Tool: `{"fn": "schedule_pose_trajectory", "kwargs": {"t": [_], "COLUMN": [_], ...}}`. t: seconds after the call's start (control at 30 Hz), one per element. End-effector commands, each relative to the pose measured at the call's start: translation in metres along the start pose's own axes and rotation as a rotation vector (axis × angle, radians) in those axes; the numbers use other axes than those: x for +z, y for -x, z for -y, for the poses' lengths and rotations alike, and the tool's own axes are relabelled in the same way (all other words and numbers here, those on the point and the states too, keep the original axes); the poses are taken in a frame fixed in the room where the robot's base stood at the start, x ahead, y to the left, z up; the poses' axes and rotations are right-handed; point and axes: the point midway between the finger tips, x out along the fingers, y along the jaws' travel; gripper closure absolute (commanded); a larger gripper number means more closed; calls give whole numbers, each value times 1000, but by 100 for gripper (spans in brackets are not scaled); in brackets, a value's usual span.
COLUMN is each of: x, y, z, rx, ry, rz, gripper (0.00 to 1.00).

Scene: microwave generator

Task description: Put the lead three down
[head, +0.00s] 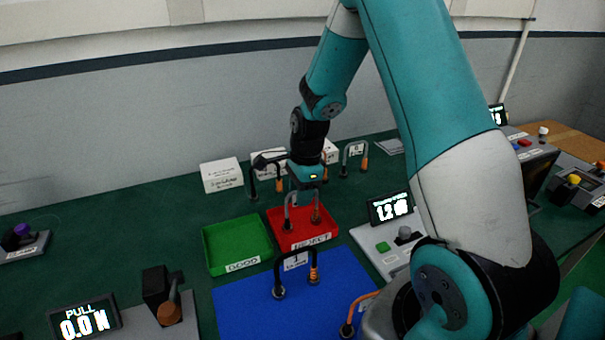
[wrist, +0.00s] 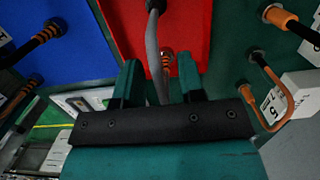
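A grey arched lead (head: 287,210) stands in the red tray labelled REJECT (head: 325,226); its number tag is not readable, so I cannot confirm it is lead three. In the wrist view the grey lead (wrist: 151,45) runs between my fingers, with an orange end over the red tray (wrist: 190,25). My gripper (head: 306,190) is directly above the tray at the top of the lead. In the wrist view its two green fingers (wrist: 160,80) are apart, with gaps on both sides of the lead.
A green tray labelled GOOD (head: 236,244) is left of the red one. A black lead tagged 1 (head: 279,265) stands on the blue mat (head: 250,310) in front. Other leads (head: 344,155) stand behind. A display unit (head: 390,208) is close on the right.

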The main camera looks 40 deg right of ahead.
Motion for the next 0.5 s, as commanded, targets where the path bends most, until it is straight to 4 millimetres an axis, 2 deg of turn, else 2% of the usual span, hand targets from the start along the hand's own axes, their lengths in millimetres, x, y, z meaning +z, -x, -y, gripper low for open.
{"fn": "schedule_pose_trajectory", "kwargs": {"t": [0.3,0.5], "x": [0,0], "y": [69,99], "z": [1,0], "rx": [-7,-2], "ry": [-1,-1], "rz": [0,0], "gripper": [64,64]}}
